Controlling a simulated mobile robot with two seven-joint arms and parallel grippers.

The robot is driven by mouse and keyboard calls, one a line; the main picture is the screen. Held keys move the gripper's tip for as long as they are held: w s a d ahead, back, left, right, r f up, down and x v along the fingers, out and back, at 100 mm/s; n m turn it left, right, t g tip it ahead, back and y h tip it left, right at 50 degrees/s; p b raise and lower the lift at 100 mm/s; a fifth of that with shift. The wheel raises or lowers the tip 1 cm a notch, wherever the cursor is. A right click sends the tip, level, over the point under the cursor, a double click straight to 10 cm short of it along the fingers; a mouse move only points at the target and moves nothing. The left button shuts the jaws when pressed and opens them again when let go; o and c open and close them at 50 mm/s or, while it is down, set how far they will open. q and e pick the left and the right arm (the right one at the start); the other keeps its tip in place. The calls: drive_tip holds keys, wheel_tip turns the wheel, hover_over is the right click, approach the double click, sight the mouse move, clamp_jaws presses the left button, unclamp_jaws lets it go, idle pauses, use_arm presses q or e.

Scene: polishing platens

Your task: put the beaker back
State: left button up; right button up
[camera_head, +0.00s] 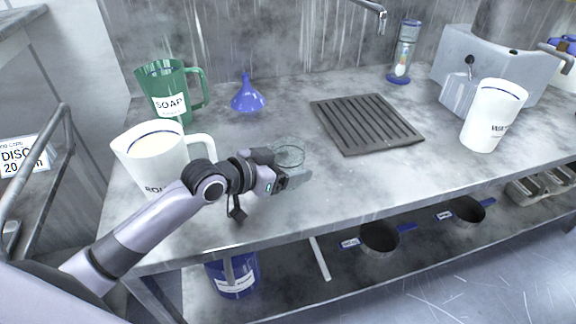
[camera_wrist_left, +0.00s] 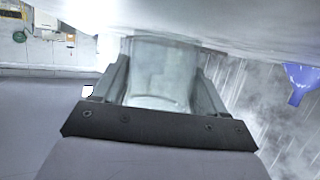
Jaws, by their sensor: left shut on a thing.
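The beaker (camera_head: 290,155) is clear glass and shows faintly above the grey worktop in the head view. My left gripper (camera_head: 285,178) is shut on it near the front edge of the worktop. In the left wrist view the beaker (camera_wrist_left: 162,72) stands between the two fingers of my left gripper (camera_wrist_left: 162,95), filling the gap. The beaker's base is partly hidden by the gripper in the head view, so I cannot tell whether it touches the worktop. My right gripper is not in view.
A white jug (camera_head: 160,150) stands left, close to my left arm. Behind are a green SOAP jug (camera_head: 168,90), a blue funnel (camera_head: 247,95) and a dark slatted mat (camera_head: 366,122). A white pitcher (camera_head: 493,115) stands right. Bare worktop (camera_head: 400,175) lies before the mat.

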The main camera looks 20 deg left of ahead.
use_arm(q)
drive_tip(key=shift+s+f, duration=0.25)
drive_tip(key=shift+f, duration=0.8)
drive_tip(key=shift+d, duration=0.1)
drive_tip(key=o, duration=1.4)
drive_tip(key=shift+b, duration=0.3)
drive_tip(key=shift+s, duration=0.15)
drive_tip(key=s+a+r, duration=0.1)
drive_tip(key=s+r, duration=0.1)
drive_tip(key=s+a+r, duration=0.1)
drive_tip(key=s+a, duration=0.1)
drive_tip(key=shift+s+a+r, duration=0.1)
drive_tip(key=shift+a+r, duration=0.15)
drive_tip(key=shift+r, duration=0.1)
drive_tip(key=shift+s+a+r, duration=0.2)
drive_tip(key=shift+s+r, duration=0.15)
drive_tip(key=shift+r, duration=0.15)
drive_tip(key=shift+s, duration=0.1)
